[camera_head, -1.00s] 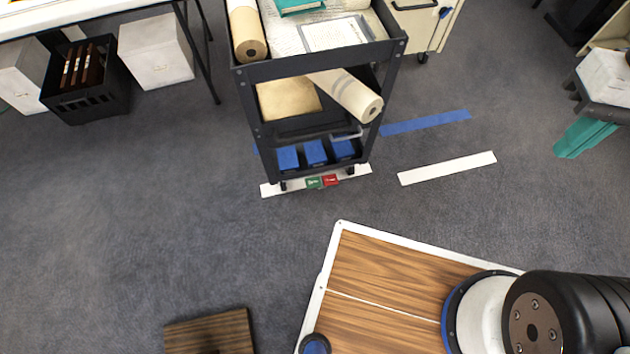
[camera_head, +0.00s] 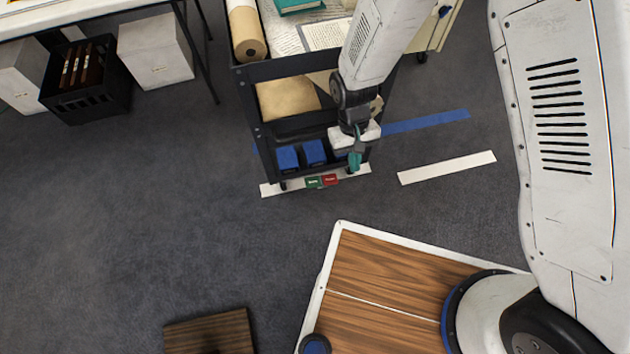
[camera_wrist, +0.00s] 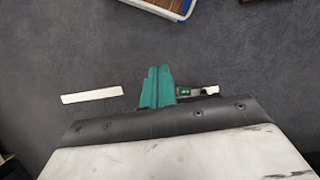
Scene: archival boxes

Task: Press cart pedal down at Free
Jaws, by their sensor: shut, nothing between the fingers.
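The black cart (camera_head: 318,70) stands at the upper middle of the head view. At its base are a green pedal (camera_head: 314,182) and a red pedal (camera_head: 330,180) side by side. Their lettering is too small to read there. My gripper (camera_head: 355,163) is shut and empty, its teal fingers pointing down at the cart's front, above and right of the red pedal. In the wrist view the shut fingers (camera_wrist: 158,75) are left of the green pedal (camera_wrist: 184,92). The red pedal is not visible there. I cannot tell whether either pedal is pressed.
Blue boxes (camera_head: 287,158) sit on the cart's lowest shelf. White floor tape (camera_head: 446,168) and blue tape (camera_head: 428,121) lie right of the cart. A wooden block (camera_head: 209,332) is at the lower left. Open carpet lies in front and to the left.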

